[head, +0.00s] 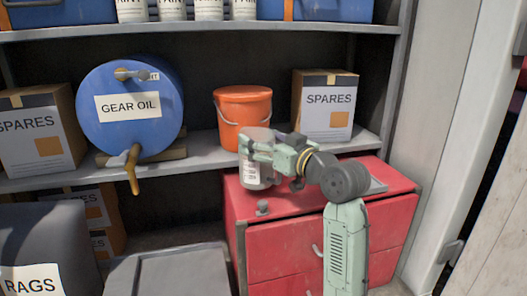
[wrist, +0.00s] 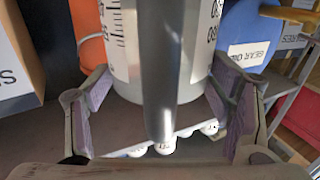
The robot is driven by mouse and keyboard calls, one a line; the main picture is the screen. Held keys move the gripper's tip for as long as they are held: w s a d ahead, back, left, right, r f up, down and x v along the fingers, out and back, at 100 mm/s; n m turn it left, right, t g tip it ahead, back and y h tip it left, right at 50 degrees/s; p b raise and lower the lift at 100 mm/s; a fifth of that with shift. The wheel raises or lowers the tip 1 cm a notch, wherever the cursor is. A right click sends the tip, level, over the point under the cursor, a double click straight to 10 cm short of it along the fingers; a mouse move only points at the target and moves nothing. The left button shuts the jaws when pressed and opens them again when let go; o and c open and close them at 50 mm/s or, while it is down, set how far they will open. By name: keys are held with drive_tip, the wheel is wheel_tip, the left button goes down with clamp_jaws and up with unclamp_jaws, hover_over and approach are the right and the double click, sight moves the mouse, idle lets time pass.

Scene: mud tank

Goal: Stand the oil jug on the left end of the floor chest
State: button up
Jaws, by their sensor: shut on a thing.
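In the wrist view the jug (wrist: 190,60) fills the middle, with dark scale marks and a grey handle bar. My gripper (head: 272,152) is shut on the jug, with a finger pad on each side of it in the wrist view (wrist: 160,108). The red chest with drawers (head: 330,240) is below. The jug is upright at the chest's left end, toward the back. I cannot tell whether its base touches the chest top.
A small grey knob-like thing (head: 263,207) is on the chest's front left. Behind is a shelf (head: 215,158) with an orange bucket (head: 242,105), a SPARES box (head: 324,105) and a blue GEAR OIL drum (head: 130,107). A grey lidded box (head: 170,272) stands at front left.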

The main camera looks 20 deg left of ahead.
drive_tip(key=shift+f+p, duration=0.3)
drive_tip(key=shift+f, duration=1.5)
drive_tip(key=shift+f, duration=0.15)
drive_tip(key=o, duration=1.9)
drive_tip(key=shift+o, duration=0.2)
drive_tip(key=shift+r, duration=0.35)
drive_tip(key=b+v, duration=0.2)
drive_tip(key=v, duration=1)
drive_tip(key=shift+f+b, duration=0.2)
drive_tip(key=shift+b, duration=0.15)
